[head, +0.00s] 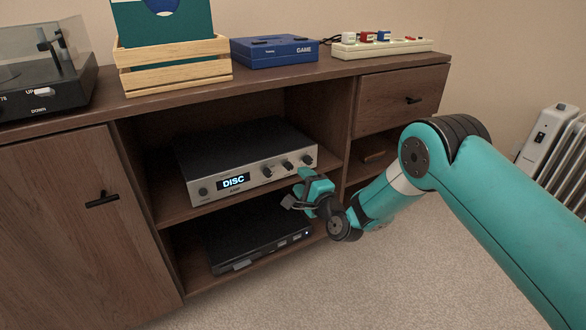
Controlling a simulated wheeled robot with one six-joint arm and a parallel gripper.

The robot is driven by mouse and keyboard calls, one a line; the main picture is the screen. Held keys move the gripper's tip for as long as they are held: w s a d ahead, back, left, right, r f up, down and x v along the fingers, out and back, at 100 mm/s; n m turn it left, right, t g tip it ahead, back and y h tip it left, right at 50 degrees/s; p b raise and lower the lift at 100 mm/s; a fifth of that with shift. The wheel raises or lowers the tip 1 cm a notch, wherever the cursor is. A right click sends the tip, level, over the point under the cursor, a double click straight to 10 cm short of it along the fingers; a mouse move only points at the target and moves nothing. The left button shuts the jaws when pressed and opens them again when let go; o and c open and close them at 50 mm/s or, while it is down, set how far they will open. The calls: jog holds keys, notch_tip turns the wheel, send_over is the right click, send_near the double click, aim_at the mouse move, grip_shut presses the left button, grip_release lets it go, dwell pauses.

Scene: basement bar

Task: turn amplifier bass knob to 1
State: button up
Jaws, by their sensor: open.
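The amplifier (247,160) is a black box with a silver front, on the upper shelf of the open cabinet bay. Its lit display (233,181) reads DISC. A row of three dark knobs (287,165) sits on the right half of its front, with a round control at the far left. The knob labels and settings are too small to read. My gripper (291,203) is open and empty, in front of and just below the right part of the amplifier's front. It appears apart from the knobs.
A black disc player (258,238) lies on the shelf below. The cabinet top holds a turntable (45,65), a wooden crate (175,78), a blue game box (273,51) and a power strip (382,47). A white radiator (548,135) stands at right. Carpet (400,275) in front is clear.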

aim_at(291, 168)
jog(key=b+x, duration=0.1)
jog(key=x, duration=0.4)
jog(key=shift+w+a+r+b, duration=0.1)
jog(key=shift+w+a+b, duration=0.1)
jog(key=shift+w+b, duration=0.15)
grip_shut()
